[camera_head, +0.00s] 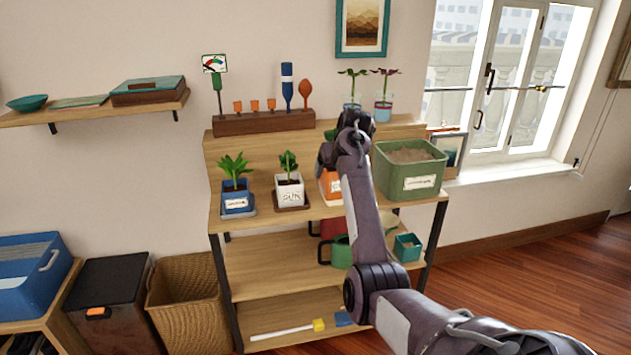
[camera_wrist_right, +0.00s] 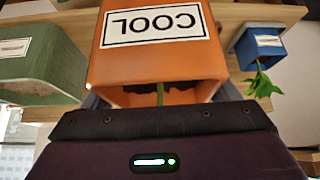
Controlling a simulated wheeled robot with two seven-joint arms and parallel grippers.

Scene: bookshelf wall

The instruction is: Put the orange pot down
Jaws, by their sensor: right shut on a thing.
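The orange pot (camera_head: 329,184) is at the upper shelf, partly hidden behind my right arm in the head view. In the right wrist view the pot (camera_wrist_right: 160,62) fills the middle, with its COOL label upside down, dark soil and a green stem at its rim. My right gripper (camera_wrist_right: 160,98) is shut on it. I cannot tell whether its base touches the shelf (camera_head: 262,205). My left gripper is not in view.
A white pot (camera_head: 290,191) and a blue pot (camera_head: 236,198), both with plants, stand on saucers to the left. A green bin (camera_head: 408,172) stands close on the right. A wooden rack (camera_head: 262,122) with upright tools is behind. A wicker basket (camera_head: 186,312) stands at lower left.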

